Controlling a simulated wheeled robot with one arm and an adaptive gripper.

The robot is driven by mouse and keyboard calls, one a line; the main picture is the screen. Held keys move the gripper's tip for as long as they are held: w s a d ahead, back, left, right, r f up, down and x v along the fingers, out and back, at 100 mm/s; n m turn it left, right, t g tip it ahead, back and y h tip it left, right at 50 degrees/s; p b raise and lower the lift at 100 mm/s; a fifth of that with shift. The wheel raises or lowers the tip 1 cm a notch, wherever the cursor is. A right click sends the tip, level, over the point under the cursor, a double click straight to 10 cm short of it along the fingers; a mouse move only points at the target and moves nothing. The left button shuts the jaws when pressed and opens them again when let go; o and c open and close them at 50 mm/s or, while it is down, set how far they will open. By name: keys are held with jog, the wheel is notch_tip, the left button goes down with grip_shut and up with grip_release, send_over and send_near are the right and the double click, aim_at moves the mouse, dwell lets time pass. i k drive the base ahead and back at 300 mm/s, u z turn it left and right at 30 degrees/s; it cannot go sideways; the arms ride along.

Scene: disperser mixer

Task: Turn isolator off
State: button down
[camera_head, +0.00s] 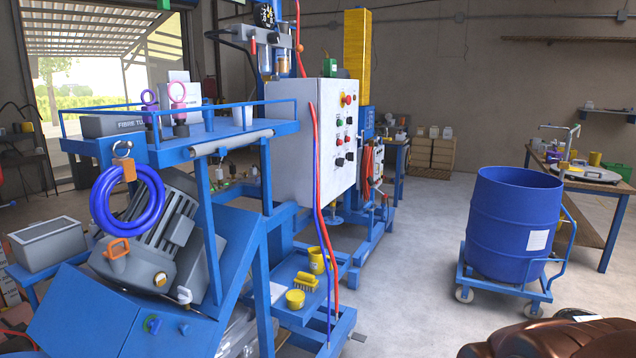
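A white control cabinet (295,135) stands at the middle of the view on the blue mixer machine. Its right-hand face carries a red and yellow control (347,100) near the top, with several small green, red and black buttons and knobs below. I cannot tell for sure whether the red and yellow control is the isolator or a stop button, or which way any knob is turned. My gripper is not in view.
A blue drum (512,225) stands on a wheeled blue trolley at right, before a workbench (590,200). Red and blue hoses (318,190) hang in front of the cabinet. A low blue shelf with yellow items (295,299) juts out below. Grey floor (410,270) is clear between machine and drum.

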aim_at(339, 162)
jog(key=z, duration=0.5)
jog(key=i, duration=1.55)
jog(key=u, duration=1.05)
jog(key=i, duration=0.45)
jog(key=u, duration=0.4)
